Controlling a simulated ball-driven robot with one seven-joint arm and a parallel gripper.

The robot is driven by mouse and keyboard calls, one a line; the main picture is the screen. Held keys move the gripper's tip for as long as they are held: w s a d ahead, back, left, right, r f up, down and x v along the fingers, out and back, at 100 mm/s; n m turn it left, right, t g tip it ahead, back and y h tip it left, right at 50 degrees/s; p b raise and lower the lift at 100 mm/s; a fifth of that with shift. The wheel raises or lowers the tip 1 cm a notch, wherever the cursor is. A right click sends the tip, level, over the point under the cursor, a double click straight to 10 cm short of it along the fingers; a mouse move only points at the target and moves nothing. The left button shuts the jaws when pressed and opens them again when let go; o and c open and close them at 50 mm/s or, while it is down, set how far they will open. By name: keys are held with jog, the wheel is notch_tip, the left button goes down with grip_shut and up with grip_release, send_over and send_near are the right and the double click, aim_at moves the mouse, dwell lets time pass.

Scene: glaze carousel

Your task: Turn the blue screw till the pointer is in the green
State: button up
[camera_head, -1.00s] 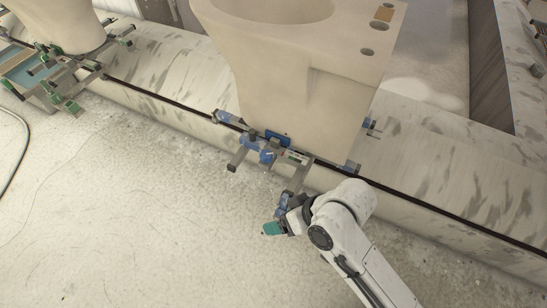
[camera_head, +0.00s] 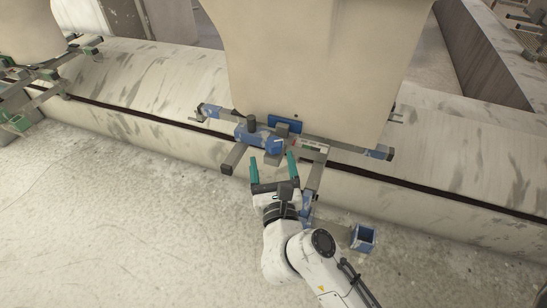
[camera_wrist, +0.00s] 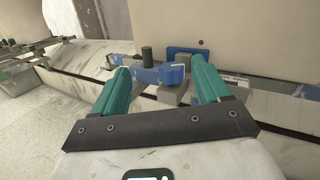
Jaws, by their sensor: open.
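A blue block with a dark upright knob (camera_head: 250,122) sits on the metal frame in front of the big pale ceramic piece; I take this blue part (camera_head: 262,140) for the screw. In the wrist view the blue part (camera_wrist: 170,74) lies ahead, between my fingers. A small scale strip (camera_head: 312,145) with white, red and green marks is on the bar just right of it; it also shows in the wrist view (camera_wrist: 237,79). The pointer is too small to make out. My gripper (camera_head: 273,163), with two green fingers, is open and empty, just short of the blue part.
The big ceramic piece (camera_head: 315,70) stands behind the frame. A blue open-ended box part (camera_head: 363,238) is at the lower right, near my arm. Another green-ended frame (camera_head: 22,98) with a ceramic piece stands at far left. The floor (camera_head: 150,220) at lower left is clear.

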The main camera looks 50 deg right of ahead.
aim_at(274, 148)
jog(key=w+d+f+b, duration=0.1)
jog(key=w+d, duration=0.1)
jog(key=w+d+f+m+g+b, duration=0.1)
jog(key=w+d, duration=0.1)
jog(key=d, duration=0.1)
jog(key=w+d+f+m, duration=0.1)
jog(key=w+d, duration=0.1)
jog(key=d, duration=0.1)
jog(key=shift+w+d+b, duration=0.25)
jog(key=shift+w+b, duration=0.1)
jog(key=shift+b, duration=0.05)
jog(key=shift+c, duration=0.4)
jog(key=c, duration=0.9)
jog(key=shift+g, duration=0.4)
